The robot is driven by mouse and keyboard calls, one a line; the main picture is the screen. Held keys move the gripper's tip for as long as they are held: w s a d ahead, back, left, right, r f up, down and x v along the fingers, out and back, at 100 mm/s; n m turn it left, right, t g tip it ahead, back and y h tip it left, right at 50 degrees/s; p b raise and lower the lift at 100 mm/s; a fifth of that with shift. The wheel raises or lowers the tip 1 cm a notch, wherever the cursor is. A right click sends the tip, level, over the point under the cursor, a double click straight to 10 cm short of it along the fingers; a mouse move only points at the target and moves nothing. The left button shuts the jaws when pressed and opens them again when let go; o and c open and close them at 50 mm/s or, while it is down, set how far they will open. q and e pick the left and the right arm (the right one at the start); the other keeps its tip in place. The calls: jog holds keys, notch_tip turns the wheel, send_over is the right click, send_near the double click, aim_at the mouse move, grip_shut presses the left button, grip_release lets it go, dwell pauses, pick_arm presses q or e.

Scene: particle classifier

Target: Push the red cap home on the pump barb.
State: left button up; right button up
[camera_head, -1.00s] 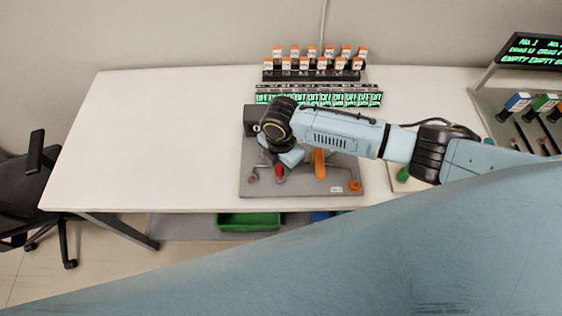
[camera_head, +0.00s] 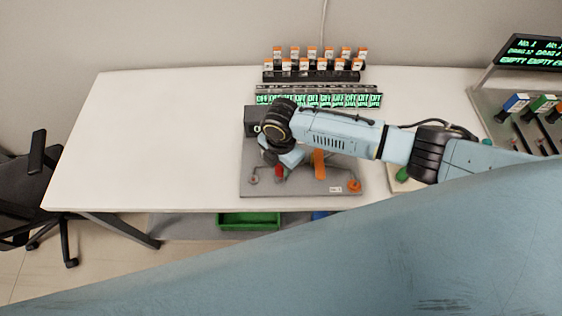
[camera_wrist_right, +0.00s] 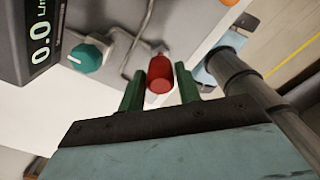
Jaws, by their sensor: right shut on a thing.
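The red cap (camera_wrist_right: 159,75) sits between the two green fingers of my right gripper (camera_wrist_right: 160,84) in the right wrist view. My right gripper is shut on it. In the head view the red cap (camera_head: 279,171) shows as a small red patch just below my right wrist, over the grey pump board (camera_head: 310,190). The pump barb cannot be made out, so I cannot tell how far the cap is on it. My left gripper is not in view.
A dark box with a "0.0" display (camera_wrist_right: 40,40) and a teal knob (camera_wrist_right: 88,57) stand close to the gripper. An orange part (camera_head: 319,163) stands on the board to the right. Racks of orange-topped vials (camera_head: 312,65) are behind. The table's left side is clear.

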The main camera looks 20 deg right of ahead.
aim_at(281, 170)
jog(key=shift+f+b, duration=1.1)
jog(key=shift+f, duration=0.65)
jog(key=o, duration=1)
jog(key=shift+o, duration=0.3)
notch_tip(281, 170, up, 13)
jog(key=shift+r+p, duration=0.2)
jog(key=shift+p, duration=0.15)
jog(key=shift+s, duration=0.1)
